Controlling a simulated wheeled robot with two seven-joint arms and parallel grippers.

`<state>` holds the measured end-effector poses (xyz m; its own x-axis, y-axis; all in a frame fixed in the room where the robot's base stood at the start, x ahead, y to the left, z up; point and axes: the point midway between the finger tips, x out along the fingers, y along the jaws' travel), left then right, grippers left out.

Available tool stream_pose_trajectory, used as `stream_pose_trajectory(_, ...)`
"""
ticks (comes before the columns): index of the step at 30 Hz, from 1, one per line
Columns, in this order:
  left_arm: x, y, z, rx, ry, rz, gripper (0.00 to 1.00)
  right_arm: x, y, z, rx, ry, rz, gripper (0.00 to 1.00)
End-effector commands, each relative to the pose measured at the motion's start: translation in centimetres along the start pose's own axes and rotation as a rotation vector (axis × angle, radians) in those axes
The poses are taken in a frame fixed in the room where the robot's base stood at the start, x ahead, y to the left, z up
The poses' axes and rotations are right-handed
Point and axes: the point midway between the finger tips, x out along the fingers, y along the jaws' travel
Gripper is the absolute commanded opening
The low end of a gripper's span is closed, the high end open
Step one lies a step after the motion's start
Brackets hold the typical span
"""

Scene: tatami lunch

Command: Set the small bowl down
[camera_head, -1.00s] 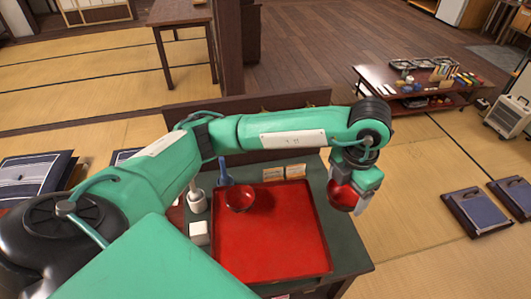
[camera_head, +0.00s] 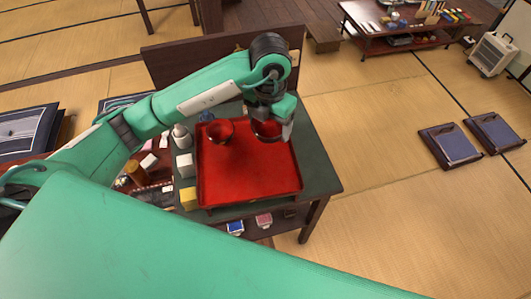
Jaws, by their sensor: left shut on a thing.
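My left gripper (camera_head: 279,120) is shut on a small red bowl (camera_head: 266,131), whose upper part is partly hidden behind the fingers. The held bowl is over the back right part of the red tray (camera_head: 246,180). I cannot tell whether its base touches the tray. Another dark red bowl (camera_head: 219,131) sits on the tray's back left part, to the left of the held one, with a gap between them. My right gripper is not in view.
The tray lies on a dark green table (camera_head: 318,172). A white bottle (camera_head: 181,137), a white block (camera_head: 186,165) and a yellow block (camera_head: 189,198) stand along its left side. A low side table (camera_head: 404,30) and blue cushions (camera_head: 450,145) are farther right. The tray's front is clear.

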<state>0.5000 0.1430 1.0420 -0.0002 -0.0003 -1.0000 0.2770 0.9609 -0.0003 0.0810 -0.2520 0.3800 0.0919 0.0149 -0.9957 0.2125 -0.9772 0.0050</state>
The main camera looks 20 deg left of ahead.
Motion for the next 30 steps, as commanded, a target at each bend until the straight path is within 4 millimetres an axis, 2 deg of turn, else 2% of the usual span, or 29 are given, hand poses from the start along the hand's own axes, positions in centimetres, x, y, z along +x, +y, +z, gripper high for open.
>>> stream_pose_trajectory(4,2.9,-0.1,-0.1,-0.002,0.005,-0.003,0.53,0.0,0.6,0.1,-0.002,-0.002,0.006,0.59)
stream_pose_trajectory(9,6.8,0.0,-0.1,-0.002,0.006,-0.001,0.53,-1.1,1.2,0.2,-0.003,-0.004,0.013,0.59)
stream_pose_trajectory(12,8.4,0.0,-0.1,0.0,0.004,0.001,0.53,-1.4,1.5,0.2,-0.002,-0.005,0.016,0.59)
stream_pose_trajectory(20,10.4,0.0,0.0,0.0,0.001,-0.001,0.53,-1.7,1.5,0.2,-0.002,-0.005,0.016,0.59)
stream_pose_trajectory(27,13.7,-0.1,0.0,0.0,0.002,0.0,0.53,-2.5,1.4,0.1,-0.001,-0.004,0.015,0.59)
stream_pose_trajectory(30,13.9,0.0,0.1,0.001,-0.002,0.0,0.53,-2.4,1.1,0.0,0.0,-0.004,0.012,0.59)
